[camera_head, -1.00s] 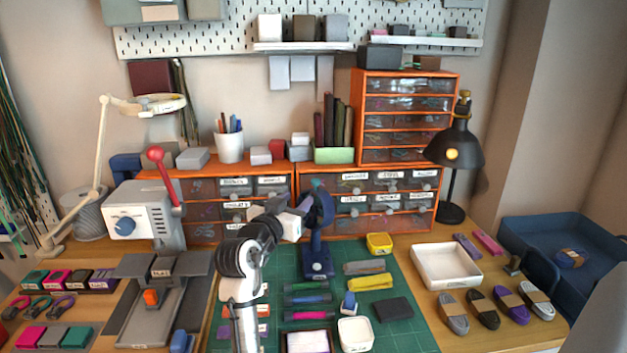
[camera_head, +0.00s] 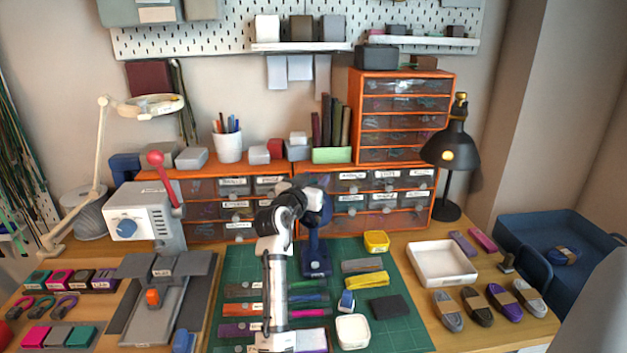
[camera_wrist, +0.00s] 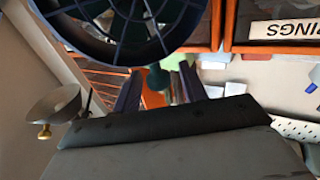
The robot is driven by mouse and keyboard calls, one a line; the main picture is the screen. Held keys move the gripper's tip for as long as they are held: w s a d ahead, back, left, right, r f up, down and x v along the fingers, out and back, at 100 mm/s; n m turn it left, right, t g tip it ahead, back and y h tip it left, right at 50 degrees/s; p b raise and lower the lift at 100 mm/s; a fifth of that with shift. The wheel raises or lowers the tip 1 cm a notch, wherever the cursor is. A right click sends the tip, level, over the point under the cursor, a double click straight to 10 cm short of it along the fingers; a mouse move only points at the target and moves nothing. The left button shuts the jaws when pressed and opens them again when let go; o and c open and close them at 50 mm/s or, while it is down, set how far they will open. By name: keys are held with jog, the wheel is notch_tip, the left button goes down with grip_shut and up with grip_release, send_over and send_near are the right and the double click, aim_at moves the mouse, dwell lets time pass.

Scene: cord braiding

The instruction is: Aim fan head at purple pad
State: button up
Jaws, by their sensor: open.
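The dark blue fan stands on the green mat, its base (camera_head: 316,262) and stem clear in the head view. Its round head (camera_head: 327,208) is partly hidden behind my gripper (camera_head: 314,199). In the wrist view the fan's spoked cage (camera_wrist: 130,25) fills the upper part. My gripper (camera_wrist: 160,88) is open there, its two dark fingers apart, with a small teal knob (camera_wrist: 157,78) showing between them. I cannot tell whether the fingers touch it. A flat purple piece (camera_head: 313,341) lies at the mat's front, partly hidden by my arm; I cannot tell if it is the pad.
Orange drawer units (camera_head: 400,120) stand behind the fan. A yellow box (camera_head: 376,241), a white tray (camera_head: 442,264) and a black desk lamp (camera_head: 455,148) are to its right. A grey machine (camera_head: 145,220) stands to the left. Several small items lie on the mat (camera_head: 395,335).

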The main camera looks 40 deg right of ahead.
jog(key=c, duration=0.9)
